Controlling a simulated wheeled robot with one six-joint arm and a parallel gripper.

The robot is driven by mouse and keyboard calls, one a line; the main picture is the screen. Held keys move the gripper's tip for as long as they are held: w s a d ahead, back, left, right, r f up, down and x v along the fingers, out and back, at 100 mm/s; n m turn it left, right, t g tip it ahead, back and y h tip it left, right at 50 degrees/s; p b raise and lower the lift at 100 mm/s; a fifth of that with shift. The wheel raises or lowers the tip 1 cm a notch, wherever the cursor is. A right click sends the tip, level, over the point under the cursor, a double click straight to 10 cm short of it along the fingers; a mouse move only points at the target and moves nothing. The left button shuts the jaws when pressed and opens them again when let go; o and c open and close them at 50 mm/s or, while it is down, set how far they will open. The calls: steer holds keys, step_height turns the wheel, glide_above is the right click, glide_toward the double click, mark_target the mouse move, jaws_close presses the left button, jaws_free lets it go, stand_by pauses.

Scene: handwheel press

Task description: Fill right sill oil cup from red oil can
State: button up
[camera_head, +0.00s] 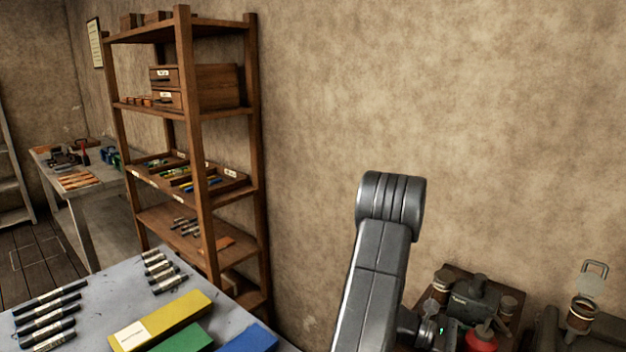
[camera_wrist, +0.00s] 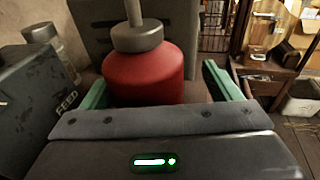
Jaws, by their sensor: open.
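The red oil can (camera_wrist: 150,72) stands upright between the green fingers of my gripper (camera_wrist: 160,84) in the wrist view. The fingers are open, one on each side, with a visible gap at the right. In the head view the can (camera_head: 481,340) shows at the lower right, beside my gripper, whose fingers are hidden there. A brass-coloured cup (camera_head: 581,314) with a raised lid is farther right; I cannot tell whether it is the right sill oil cup.
A dark tin marked FEED (camera_wrist: 40,108) and a glass jar (camera_wrist: 52,45) stand close left of my gripper in the wrist view. A grey bench (camera_head: 105,300) with coloured boxes and a wooden shelf (camera_head: 185,95) are at the left in the head view.

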mark_target(480, 335)
steer(key=shift+r, duration=0.1)
steer(key=c, duration=1.2)
steer(key=shift+r+p, duration=1.65)
steer(key=shift+r, duration=0.85)
steer(key=shift+f, duration=0.1)
